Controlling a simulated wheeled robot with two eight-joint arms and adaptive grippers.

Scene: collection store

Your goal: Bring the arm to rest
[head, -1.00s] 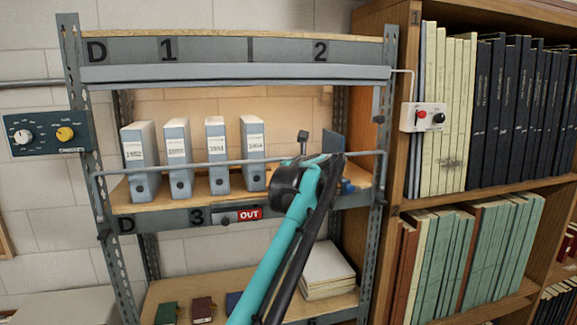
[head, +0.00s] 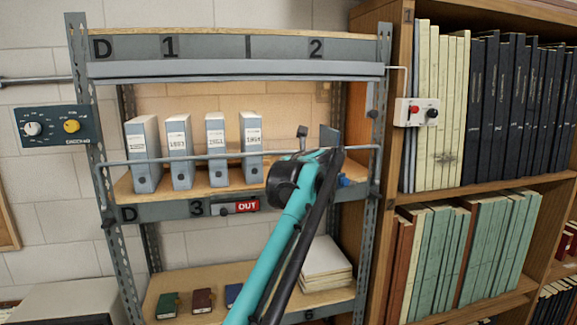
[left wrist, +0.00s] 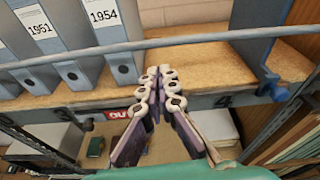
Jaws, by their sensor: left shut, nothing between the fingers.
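My left arm (head: 283,240) is teal and black and reaches up from the bottom centre of the head view, in front of the grey shelf rack (head: 156,212). My left gripper (left wrist: 160,76) shows in the left wrist view with its two fingers together and nothing between them. It is in front of the middle shelf's edge, below the metal rail (left wrist: 200,39) in the picture. In the head view the fingers are hidden behind the arm's end. My right gripper is in neither view.
Grey box files (head: 179,152) stand on the middle shelf behind the rail (head: 190,158). A red OUT tag (head: 247,206) is on its edge. A dial panel (head: 55,127) is at left, a switch box (head: 421,112) at right. A wooden bookcase (head: 396,180) stands right of the rack.

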